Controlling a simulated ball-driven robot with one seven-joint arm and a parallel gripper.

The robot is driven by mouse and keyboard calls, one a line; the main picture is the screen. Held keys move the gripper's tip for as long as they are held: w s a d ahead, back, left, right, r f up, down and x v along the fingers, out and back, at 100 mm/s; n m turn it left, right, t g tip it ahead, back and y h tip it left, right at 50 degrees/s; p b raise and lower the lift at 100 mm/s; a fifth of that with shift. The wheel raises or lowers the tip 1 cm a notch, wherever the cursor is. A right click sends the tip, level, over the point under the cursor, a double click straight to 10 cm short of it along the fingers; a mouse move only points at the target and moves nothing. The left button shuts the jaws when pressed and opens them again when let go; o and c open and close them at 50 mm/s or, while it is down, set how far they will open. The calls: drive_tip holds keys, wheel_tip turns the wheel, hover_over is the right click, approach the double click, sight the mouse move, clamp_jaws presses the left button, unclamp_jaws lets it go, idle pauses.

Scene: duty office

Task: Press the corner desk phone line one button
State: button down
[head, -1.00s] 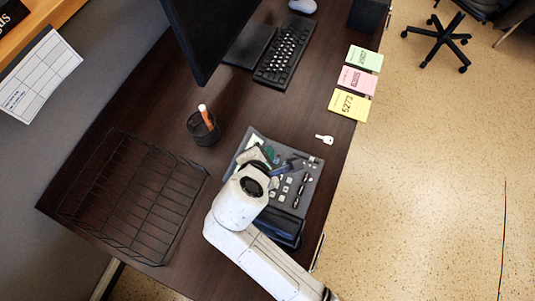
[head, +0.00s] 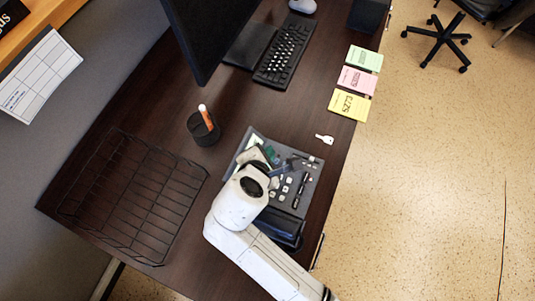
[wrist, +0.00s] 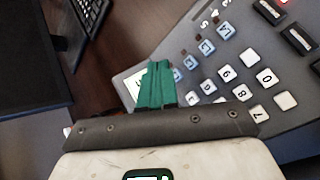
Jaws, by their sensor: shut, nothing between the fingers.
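The grey desk phone (head: 310,170) lies on the dark desk, partly hidden by my arm in the head view. In the wrist view the phone (wrist: 240,75) fills the right side, with white number keys (wrist: 249,58) and a diagonal row of bluish line buttons (wrist: 207,47). Their labels are too small to read surely. My gripper (wrist: 156,66) has green fingers closed together with nothing between them. Its tips are over the phone's edge, beside the near end of the bluish row, and partly cover a pale display (wrist: 134,84). I cannot tell whether they touch a button.
A wire tray (head: 125,205) lies left of the phone. A pen cup (head: 204,132), a monitor (head: 205,40) and a keyboard (head: 283,50) stand farther back.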

drive_tip(key=shift+f, duration=0.1)
drive_tip(key=shift+f, duration=0.3)
drive_tip(key=shift+f, duration=0.4)
idle(0.8)
drive_tip(key=shift+r, duration=0.15)
drive_tip(key=shift+r+p, duration=0.7)
drive_tip(key=shift+p, duration=0.45)
wheel_tip(320, 180, up, 5)
drive_tip(key=p, duration=0.5)
drive_tip(key=shift+p, duration=0.35)
